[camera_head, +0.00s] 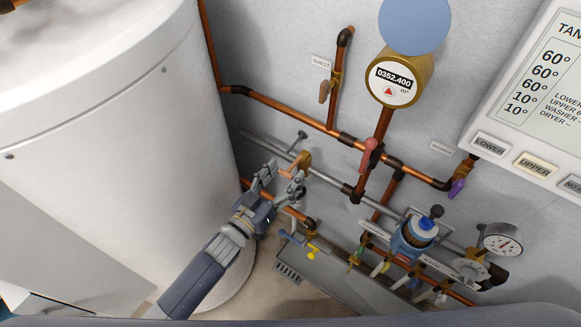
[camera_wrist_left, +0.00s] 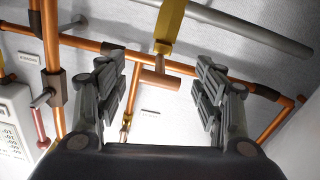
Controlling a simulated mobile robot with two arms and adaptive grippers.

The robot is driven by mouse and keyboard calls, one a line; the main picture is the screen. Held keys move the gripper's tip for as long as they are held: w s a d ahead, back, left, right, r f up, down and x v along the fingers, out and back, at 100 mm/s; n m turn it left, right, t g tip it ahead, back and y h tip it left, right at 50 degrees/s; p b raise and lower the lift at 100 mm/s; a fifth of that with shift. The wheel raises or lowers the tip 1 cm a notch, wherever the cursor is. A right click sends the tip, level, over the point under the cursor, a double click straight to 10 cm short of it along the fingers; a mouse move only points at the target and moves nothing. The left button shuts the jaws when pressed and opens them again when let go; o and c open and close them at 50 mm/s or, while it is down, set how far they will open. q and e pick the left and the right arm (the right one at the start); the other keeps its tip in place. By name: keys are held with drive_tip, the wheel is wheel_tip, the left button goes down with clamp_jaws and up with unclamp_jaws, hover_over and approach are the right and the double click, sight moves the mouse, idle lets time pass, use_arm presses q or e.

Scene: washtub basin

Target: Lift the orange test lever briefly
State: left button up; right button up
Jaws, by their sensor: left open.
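The orange test lever (camera_head: 290,169) sticks out from a brass valve body (camera_head: 305,159) near the wall, beside the white tank. In the left wrist view the lever (camera_wrist_left: 155,78) hangs below the yellow-brass body (camera_wrist_left: 169,25), in the gap between my two fingers. My left gripper (camera_head: 281,180) is open, with its fingers pointing at the lever and on either side of it in the wrist view. I see no clear contact, and the depth between fingers and lever is hard to tell. My right gripper is not in view.
A large white tank (camera_head: 110,130) stands close on the left. Copper pipes (camera_head: 290,115) run along the grey wall, with a red-handled valve (camera_head: 370,152) and a round meter (camera_head: 392,80). A grey pipe (camera_head: 330,180) passes beside the lever. A blue-bodied fitting (camera_head: 415,235) and gauge (camera_head: 503,243) stand lower right.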

sight(293, 165)
use_arm(q)
drive_tip(key=shift+x, duration=1.4)
drive_tip(key=shift+c, duration=0.9)
drive_tip(key=c, duration=0.4)
clamp_jaws()
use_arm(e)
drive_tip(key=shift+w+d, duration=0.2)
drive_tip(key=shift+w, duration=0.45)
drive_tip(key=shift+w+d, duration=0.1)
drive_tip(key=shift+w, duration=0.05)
